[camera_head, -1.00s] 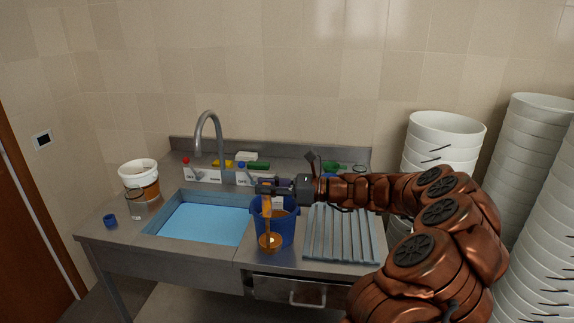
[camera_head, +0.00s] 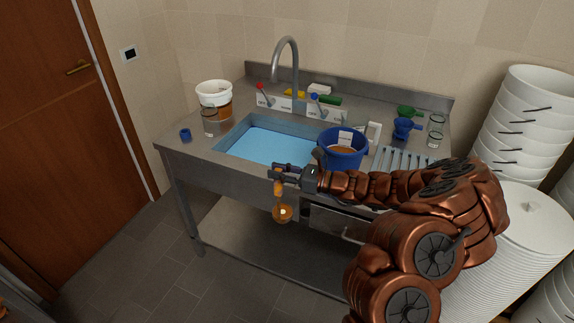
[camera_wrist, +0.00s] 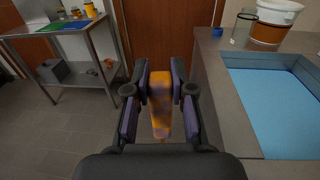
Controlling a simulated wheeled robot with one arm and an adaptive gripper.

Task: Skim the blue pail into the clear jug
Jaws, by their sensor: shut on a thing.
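The blue pail (camera_head: 336,159) stands on the counter right of the sink basin, with brown contents and a white label showing. A clear jug (camera_head: 210,128) stands on the counter left of the basin, in front of a white tub; it also shows in the wrist view (camera_wrist: 242,30). My gripper (camera_head: 277,173) is shut on the handle of an amber ladle (camera_head: 283,212), whose bowl hangs down in front of the counter's front edge. The handle fills the jaws in the wrist view (camera_wrist: 160,105). Whether the bowl holds anything is unclear.
The white tub (camera_head: 214,92) has brown contents. A small blue cup (camera_head: 185,134) sits near the counter's left end. A tall tap (camera_head: 285,45) rises behind the blue-looking basin (camera_head: 270,147). Stacked white buckets (camera_head: 515,125) crowd the right. The floor at left is open.

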